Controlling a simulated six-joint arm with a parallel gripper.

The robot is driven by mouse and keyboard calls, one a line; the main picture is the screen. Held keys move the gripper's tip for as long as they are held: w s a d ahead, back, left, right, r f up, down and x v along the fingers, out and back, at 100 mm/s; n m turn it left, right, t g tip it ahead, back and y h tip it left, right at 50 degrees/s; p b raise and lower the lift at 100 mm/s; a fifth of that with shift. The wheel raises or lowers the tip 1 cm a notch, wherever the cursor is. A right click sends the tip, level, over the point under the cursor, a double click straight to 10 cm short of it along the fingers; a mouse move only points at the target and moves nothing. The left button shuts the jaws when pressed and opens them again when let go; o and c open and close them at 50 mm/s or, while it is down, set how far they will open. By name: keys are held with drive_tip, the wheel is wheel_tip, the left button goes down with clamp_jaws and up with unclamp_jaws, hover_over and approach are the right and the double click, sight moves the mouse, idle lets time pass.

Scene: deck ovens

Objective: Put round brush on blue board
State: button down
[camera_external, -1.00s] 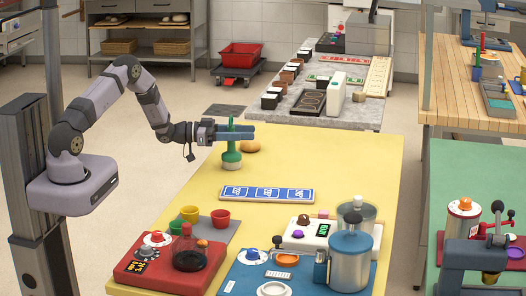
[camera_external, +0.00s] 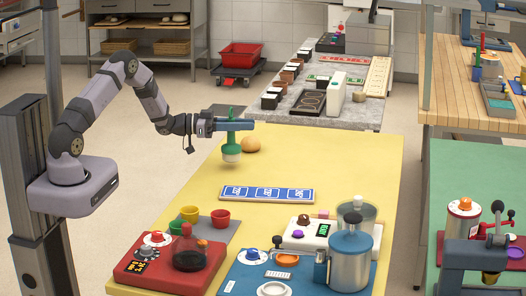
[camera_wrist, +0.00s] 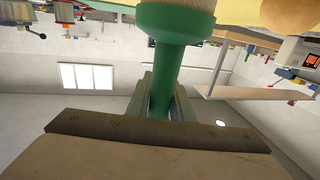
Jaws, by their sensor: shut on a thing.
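The round brush (camera_external: 231,148) has a green handle and pale bristles pointing down. My gripper (camera_external: 232,125) is shut on its handle and holds it upright, a little above the yellow table. In the wrist view the green handle of the brush (camera_wrist: 172,60) runs between my gripper's fingers (camera_wrist: 163,95). The blue board (camera_external: 266,194) is a long flat strip with several white-marked panels. It lies on the yellow table, nearer the camera and to the right of the brush. Nothing lies on it.
A round tan bun-like thing (camera_external: 250,144) sits close to the right of the brush. Coloured cups (camera_external: 220,218), a red device (camera_external: 165,268) and a blue tray (camera_external: 236,272) with a metal canister (camera_external: 350,265) fill the near end. The yellow table (camera_external: 340,160) is clear around the board.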

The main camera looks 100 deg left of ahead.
wheel_tip(320, 180, up, 7)
drive_tip(key=w+d+r+m+h+b, duration=0.1)
drive_tip(key=w+d+m+h+b, duration=0.6)
drive_tip(key=w+d, duration=1.1)
wheel_tip(320, 180, down, 9)
drive_tip(key=s+d+n+h+b, duration=0.1)
drive_tip(key=s+d, duration=0.1)
drive_tip(key=shift+n, duration=0.4)
drive_tip(key=shift+f+b, duration=0.25)
drive_tip(key=shift+b, duration=0.05)
drive_tip(key=c, duration=1.6)
unclamp_jaws()
drive_tip(key=shift+o, duration=0.2)
drive_tip(key=shift+r, duration=0.1)
